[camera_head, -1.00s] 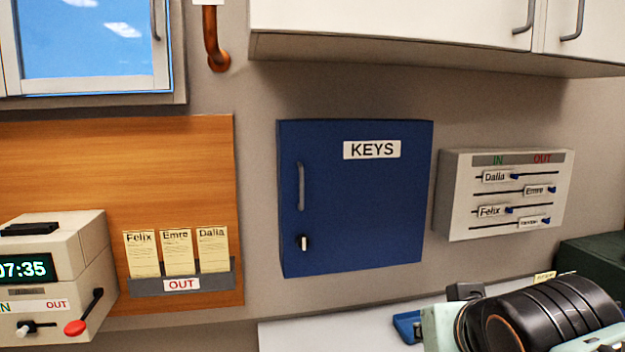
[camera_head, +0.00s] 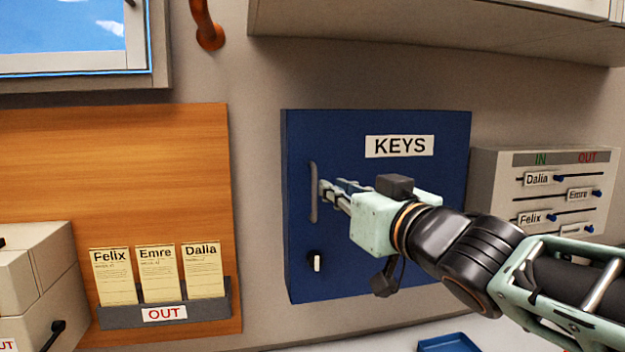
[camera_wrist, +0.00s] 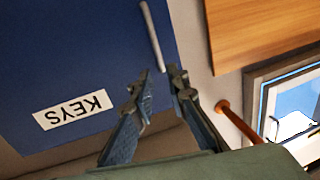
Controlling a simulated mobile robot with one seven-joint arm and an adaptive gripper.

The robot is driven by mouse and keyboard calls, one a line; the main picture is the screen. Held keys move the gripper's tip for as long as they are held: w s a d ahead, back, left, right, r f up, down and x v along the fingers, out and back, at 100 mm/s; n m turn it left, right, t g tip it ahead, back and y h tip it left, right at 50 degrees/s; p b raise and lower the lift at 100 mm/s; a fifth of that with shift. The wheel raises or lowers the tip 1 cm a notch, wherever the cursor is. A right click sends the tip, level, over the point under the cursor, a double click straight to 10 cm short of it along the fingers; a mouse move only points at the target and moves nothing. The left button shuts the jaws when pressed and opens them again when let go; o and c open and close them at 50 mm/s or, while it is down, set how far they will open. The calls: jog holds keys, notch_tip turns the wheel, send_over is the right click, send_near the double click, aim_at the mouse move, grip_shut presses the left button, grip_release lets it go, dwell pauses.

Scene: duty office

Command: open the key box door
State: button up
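The blue key box (camera_head: 400,240) hangs on the wall with its door closed; it carries a white KEYS label (camera_head: 399,146). A grey vertical bar handle (camera_head: 313,192) is on the door's left side, with a small knob lock (camera_head: 316,262) below it. My gripper (camera_head: 325,190) is at the handle, reaching in from the right. In the wrist view, the two fingertips (camera_wrist: 161,76) are parted, with the end of the handle (camera_wrist: 151,33) showing between them. I cannot tell whether either finger touches it.
A card rack (camera_head: 168,312) on a wooden board is to the left. An IN/OUT name board (camera_head: 545,190) is close to the box's right side. A white cupboard (camera_head: 430,45) overhangs above. A blue tray (camera_head: 447,343) lies on the counter below.

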aim_at(315, 179)
jog(key=x, duration=0.9)
jog(key=shift+w+a, duration=0.1)
jog(key=shift+w, duration=0.2)
jog(key=shift+c, duration=0.5)
grip_shut()
jog(key=shift+s, duration=0.2)
